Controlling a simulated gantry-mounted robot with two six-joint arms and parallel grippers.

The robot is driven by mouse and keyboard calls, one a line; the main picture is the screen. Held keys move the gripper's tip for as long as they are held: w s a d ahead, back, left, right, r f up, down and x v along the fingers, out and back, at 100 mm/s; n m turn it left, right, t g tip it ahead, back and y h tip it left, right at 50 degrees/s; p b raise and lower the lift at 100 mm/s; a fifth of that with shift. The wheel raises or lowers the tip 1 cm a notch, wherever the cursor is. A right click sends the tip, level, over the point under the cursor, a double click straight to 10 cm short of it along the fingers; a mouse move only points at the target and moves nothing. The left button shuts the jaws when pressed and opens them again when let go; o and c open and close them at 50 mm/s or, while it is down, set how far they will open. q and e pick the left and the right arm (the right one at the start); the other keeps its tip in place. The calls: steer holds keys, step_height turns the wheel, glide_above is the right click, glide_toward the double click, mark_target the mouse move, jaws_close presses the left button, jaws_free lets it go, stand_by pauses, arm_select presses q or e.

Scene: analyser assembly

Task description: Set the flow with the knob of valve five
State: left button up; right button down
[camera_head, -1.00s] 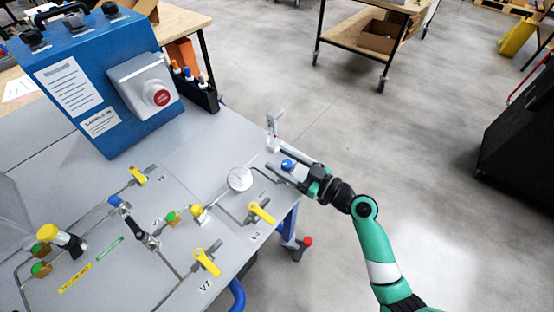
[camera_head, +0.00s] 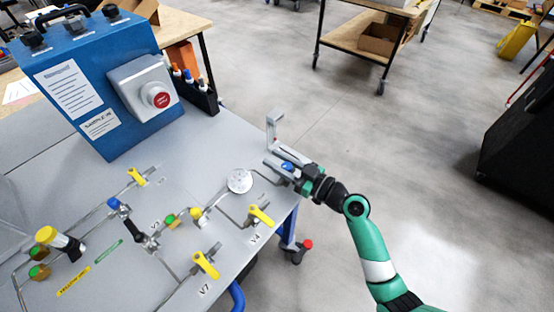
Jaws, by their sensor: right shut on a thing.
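My right gripper (camera_head: 277,167) reaches in from the right over the right edge of the grey panel (camera_head: 215,150). It is shut on a small blue knob (camera_head: 287,166), whose top shows between the fingers; the fingers hide the rest. I cannot read a label for valve five there. A round white gauge (camera_head: 240,181) sits just left of the gripper. Another blue knob (camera_head: 114,204) stands at the left on the pipework. My left gripper is not in view.
Yellow lever handles stand near labels V4 (camera_head: 261,215) and V7 (camera_head: 205,264). A grey angled bracket (camera_head: 273,122) rises just behind my right gripper. A blue box with a red button (camera_head: 161,100) stands at the back left. Floor is open to the right.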

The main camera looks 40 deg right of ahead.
steer(key=m+h+p, duration=0.1)
steer(key=h+p, duration=0.1)
steer(key=p, duration=0.1)
steer(key=shift+d+r+m+h, duration=0.15)
steer(key=shift+r+m+h, duration=0.05)
steer(key=shift+m+h, duration=0.2)
steer(key=shift+d+f+m+h+p, duration=0.2)
steer(key=shift+m+h+p, duration=0.2)
steer(key=shift+h+p, duration=0.15)
steer(key=c, duration=0.5)
jaws_free()
